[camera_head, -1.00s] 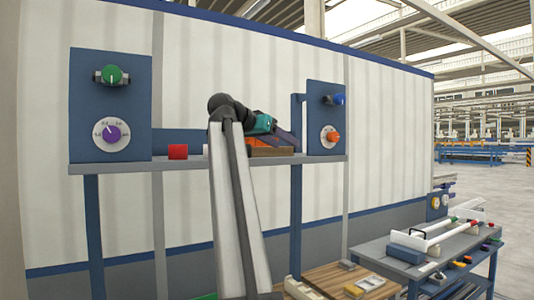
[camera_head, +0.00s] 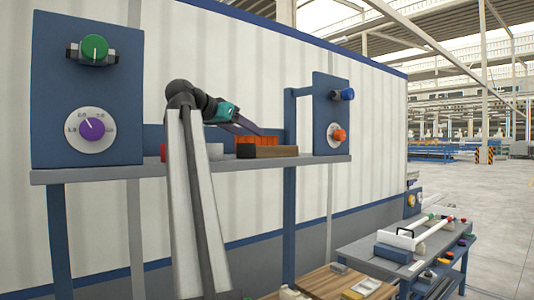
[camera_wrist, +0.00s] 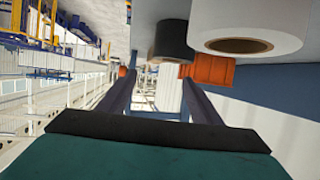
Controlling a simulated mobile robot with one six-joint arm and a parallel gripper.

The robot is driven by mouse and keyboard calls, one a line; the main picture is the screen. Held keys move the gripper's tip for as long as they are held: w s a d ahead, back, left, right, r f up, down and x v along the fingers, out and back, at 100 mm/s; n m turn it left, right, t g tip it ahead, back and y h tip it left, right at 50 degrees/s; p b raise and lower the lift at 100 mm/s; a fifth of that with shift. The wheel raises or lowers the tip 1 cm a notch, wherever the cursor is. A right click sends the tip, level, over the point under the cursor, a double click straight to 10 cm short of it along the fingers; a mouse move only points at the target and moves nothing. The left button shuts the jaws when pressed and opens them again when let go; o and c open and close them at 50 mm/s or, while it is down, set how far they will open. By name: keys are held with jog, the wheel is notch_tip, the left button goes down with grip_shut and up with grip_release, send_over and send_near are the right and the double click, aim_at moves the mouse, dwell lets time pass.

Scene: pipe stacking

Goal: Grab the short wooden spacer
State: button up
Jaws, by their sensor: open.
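A short brown wood-coloured bar (camera_head: 273,152) lies on the shelf in the head view, in front of an orange ribbed box (camera_head: 257,140). My gripper (camera_head: 262,133) has a teal body and dark fingers that slant down to the right, with the tips above or in front of the orange box; the depth is unclear. In the wrist view my gripper (camera_wrist: 158,72) is open with nothing between its fingers. Orange surfaces (camera_wrist: 212,70) show beyond the fingertips. I cannot make out the brown bar in the wrist view.
The shelf (camera_head: 110,172) carries a left blue panel (camera_head: 60,110) and a right blue panel (camera_head: 325,95), both with knobs. A pale block (camera_head: 207,151) is partly behind my arm. The wrist view shows a black roll (camera_wrist: 172,40) and a white roll (camera_wrist: 240,20). Lower tables stand below right.

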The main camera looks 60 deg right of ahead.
aim_at(275, 151)
jog(key=shift+w, duration=0.2)
jog(key=shift+s, duration=0.1)
jog(key=shift+r, duration=0.1)
jog(key=shift+d, duration=0.1)
jog(key=shift+s+d+f, duration=0.1)
jog(key=shift+d+f, duration=0.1)
jog(key=shift+d, duration=0.3)
jog(key=p+x, duration=0.2)
jog(key=x, duration=0.5)
jog(key=shift+d+f, duration=0.1)
jog(key=shift+d, duration=0.15)
jog(key=shift+s+d, duration=0.1)
